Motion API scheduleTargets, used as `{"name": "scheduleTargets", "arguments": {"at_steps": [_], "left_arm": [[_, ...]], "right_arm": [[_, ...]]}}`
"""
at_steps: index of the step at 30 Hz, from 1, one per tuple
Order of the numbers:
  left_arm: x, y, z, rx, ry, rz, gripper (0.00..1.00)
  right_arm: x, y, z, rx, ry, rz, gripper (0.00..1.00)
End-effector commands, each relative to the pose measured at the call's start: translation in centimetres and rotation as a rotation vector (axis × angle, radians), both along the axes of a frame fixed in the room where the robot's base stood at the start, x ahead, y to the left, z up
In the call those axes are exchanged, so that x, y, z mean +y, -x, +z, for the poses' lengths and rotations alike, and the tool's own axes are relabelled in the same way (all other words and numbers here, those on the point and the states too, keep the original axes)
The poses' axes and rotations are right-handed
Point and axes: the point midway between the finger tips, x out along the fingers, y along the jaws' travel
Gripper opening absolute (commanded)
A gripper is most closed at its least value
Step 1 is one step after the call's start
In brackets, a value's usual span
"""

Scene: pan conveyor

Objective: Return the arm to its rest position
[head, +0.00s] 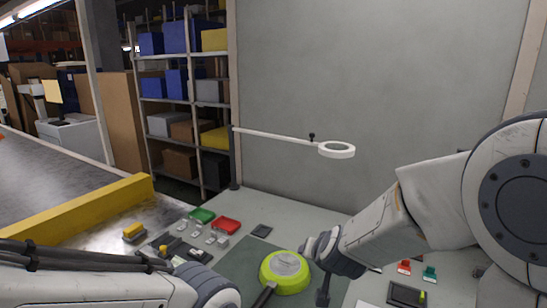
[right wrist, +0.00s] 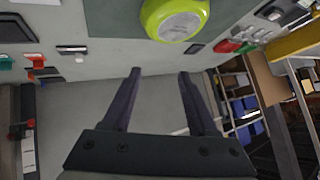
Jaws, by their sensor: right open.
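My right arm comes in from the right in the head view, and its dark gripper (head: 323,285) hangs just right of a yellow-green pan (head: 292,281). In the right wrist view the gripper (right wrist: 160,74) has its two dark fingers spread apart with nothing between them. The pan (right wrist: 152,22) lies beyond the fingertips at the top edge, apart from them. It holds a grey round thing (head: 286,264) and sits on a dark green mat (head: 243,262).
A green tray (head: 202,216) and a red tray (head: 228,225) stand at the back left of the bench with small parts nearby. A yellow rail (head: 75,207) edges the conveyor. Small red and teal items (head: 404,267) lie at right.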

Motion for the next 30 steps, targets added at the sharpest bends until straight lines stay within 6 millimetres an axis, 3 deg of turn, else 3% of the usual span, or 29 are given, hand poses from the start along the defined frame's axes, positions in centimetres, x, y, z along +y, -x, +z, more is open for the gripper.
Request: {"name": "scheduleTargets", "arguments": {"at_steps": [1, 3, 6, 9, 13, 18, 24, 25, 30], "left_arm": [[0.0, 0.0, 0.8, 0.0, 0.0, 0.0, 0.5], [0.0, 0.0, 1.3, 0.0, 0.0, 0.0, 0.5], [0.0, 0.0, 2.1, 0.0, 0.0, 0.0, 0.5], [0.0, 0.0, 2.8, 0.0, 0.0, 0.0, 0.5], [0.0, 0.0, 3.3, 0.0, 0.0, 0.0, 0.5], [0.0, 0.0, 3.6, 0.0, 0.0, 0.0, 0.5], [0.0, 0.0, 3.5, 0.0, 0.0, 0.0, 0.5], [0.0, 0.0, 3.5, 0.0, 0.0, 0.0, 0.5], [0.0, 0.0, 3.5, 0.0, 0.0, 0.0, 0.5]], "right_arm": [[3.3, 2.6, 0.8, 0.055, -0.008, 0.124, 0.59], [6.7, 6.8, 1.0, 0.151, -0.002, 0.289, 0.59], [9.6, 13.7, 1.2, 0.3, 0.047, 0.513, 0.59], [9.9, 20.4, 1.4, 0.445, 0.135, 0.697, 0.59], [8.0, 26.4, 1.6, 0.592, 0.265, 0.848, 0.59], [6.0, 29.4, 1.8, 0.678, 0.36, 0.918, 0.59], [5.7, 29.7, 1.8, 0.69, 0.369, 0.922, 0.59], [5.7, 29.7, 1.8, 0.689, 0.369, 0.922, 0.51], [5.8, 29.7, 1.8, 0.689, 0.367, 0.921, 0.5]]}}
